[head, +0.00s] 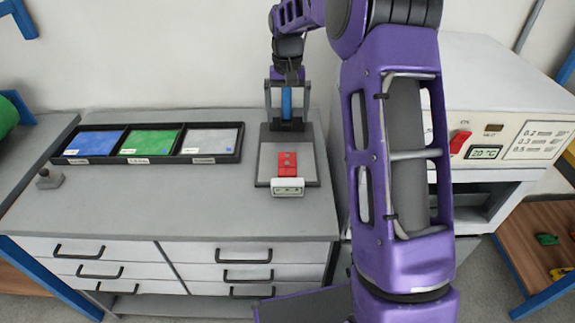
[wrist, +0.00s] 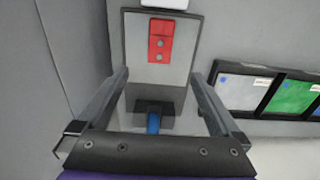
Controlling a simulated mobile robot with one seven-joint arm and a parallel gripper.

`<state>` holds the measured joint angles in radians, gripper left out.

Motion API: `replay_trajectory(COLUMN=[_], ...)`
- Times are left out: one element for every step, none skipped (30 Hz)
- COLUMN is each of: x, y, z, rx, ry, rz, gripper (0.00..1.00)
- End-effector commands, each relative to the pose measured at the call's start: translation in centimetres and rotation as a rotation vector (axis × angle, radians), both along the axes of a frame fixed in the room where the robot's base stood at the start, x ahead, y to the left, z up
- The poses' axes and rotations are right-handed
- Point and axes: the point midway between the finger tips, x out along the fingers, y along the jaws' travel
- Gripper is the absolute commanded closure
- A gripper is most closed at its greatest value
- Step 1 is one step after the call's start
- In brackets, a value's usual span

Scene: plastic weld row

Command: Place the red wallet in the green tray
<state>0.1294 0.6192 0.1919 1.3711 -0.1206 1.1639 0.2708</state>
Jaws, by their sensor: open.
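The red wallet (head: 287,164) lies flat on the grey plate of a bench device with a small display at its front. In the wrist view the wallet (wrist: 161,41) shows beyond my fingertips, with two small round marks on it. The green tray (head: 149,143) is the middle section of a black three-part holder, left of the device. Its green surface (wrist: 291,97) is partly in the wrist view at the right edge. My gripper (head: 287,112) is open and empty, above the back of the device and behind the wallet. Its fingers (wrist: 161,76) are spread wide.
A blue section (head: 93,143) and a grey section (head: 207,141) flank the green one. The device has a blue part (head: 286,102) at its back. A small grey knobbed object (head: 49,179) stands at left. The bench (head: 170,205) in front of the holder is clear. A white machine (head: 500,110) stands right.

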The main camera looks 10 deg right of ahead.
Motion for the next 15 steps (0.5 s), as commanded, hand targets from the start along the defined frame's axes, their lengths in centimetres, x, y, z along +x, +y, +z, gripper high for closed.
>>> replay_trajectory(x=[-0.1,-0.1,-0.1,-0.1,-0.1,-0.1,-0.1,-0.2,-0.1,-0.1,-0.1,-0.1,-0.1,-0.1,-0.1], y=[0.0,0.0,0.0,0.0,0.0,0.0,0.0,0.0,0.0,0.0,0.0,0.0,0.0,0.0,0.0], z=[-1.3,-2.0,-2.9,-3.5,-4.2,-5.1,-5.8,-6.4,-7.2,-7.8,-8.4,-9.0,-9.4,-9.8,-10.2], rx=[0.000,0.000,0.000,0.000,0.001,0.001,0.001,0.001,0.001,0.001,0.001,0.000,0.001,0.000,0.001], ry=[0.005,0.005,0.005,0.005,0.004,0.005,0.004,0.004,0.003,0.004,0.003,0.002,0.003,0.002,0.001], rz=[0.000,0.000,0.000,0.000,-0.001,-0.001,-0.001,0.000,0.001,0.001,0.001,0.001,0.001,0.000,0.000], gripper=[0.00,0.00,0.00,0.00,0.00,0.00,0.00,0.00,0.00,0.00,0.00,0.00,0.00,0.00,0.00])
